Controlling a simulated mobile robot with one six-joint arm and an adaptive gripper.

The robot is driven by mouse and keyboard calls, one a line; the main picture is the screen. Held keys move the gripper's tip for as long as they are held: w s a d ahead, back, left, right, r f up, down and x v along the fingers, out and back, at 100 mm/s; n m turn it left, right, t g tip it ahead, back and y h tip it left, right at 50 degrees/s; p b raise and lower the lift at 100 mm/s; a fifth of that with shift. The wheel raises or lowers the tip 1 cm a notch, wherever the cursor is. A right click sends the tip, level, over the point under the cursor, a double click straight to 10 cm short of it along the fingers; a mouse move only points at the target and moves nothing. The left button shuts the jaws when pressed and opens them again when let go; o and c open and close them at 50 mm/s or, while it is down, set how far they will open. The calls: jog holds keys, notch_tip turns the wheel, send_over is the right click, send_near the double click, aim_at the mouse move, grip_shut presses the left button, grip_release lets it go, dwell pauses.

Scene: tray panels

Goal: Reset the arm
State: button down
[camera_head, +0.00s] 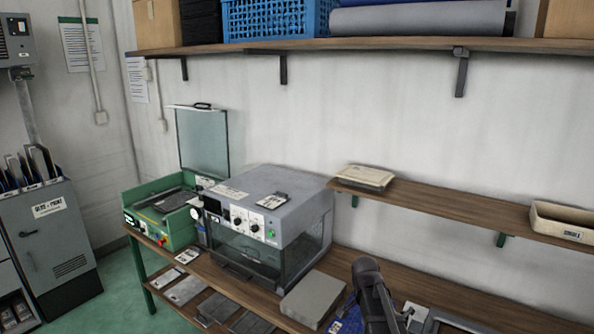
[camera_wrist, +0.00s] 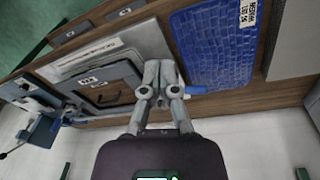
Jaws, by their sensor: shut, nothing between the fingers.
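My gripper (camera_wrist: 158,68) shows in the wrist view, its two grey fingers together with nothing between them. It is over the wooden bench (camera_wrist: 265,98), between a blue textured panel (camera_wrist: 212,45) on the right and a grey panel with a dark frame (camera_wrist: 105,88) on the left. A small blue piece shows just right of the fingers; whether they touch it I cannot tell. In the head view, my dark arm rises from the bottom edge, right of centre, and the fingertips cannot be made out.
A grey machine with a clear front (camera_head: 268,225) and a green machine with a raised lid (camera_head: 160,212) stand on the bench's left. A grey block (camera_head: 312,298) lies near my arm. A low shelf (camera_head: 440,203) runs behind, holding a cream tray (camera_head: 562,224).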

jog(key=s+a+n+y, duration=0.1)
jog(key=s+a+n, duration=0.2)
jog(key=s+n, duration=0.7)
jog(key=s, duration=0.3)
jog(key=shift+s+a+n, duration=0.15)
jog(key=shift+a+n, duration=0.1)
jog(key=shift+n, duration=0.05)
jog(key=shift+a, duration=0.1)
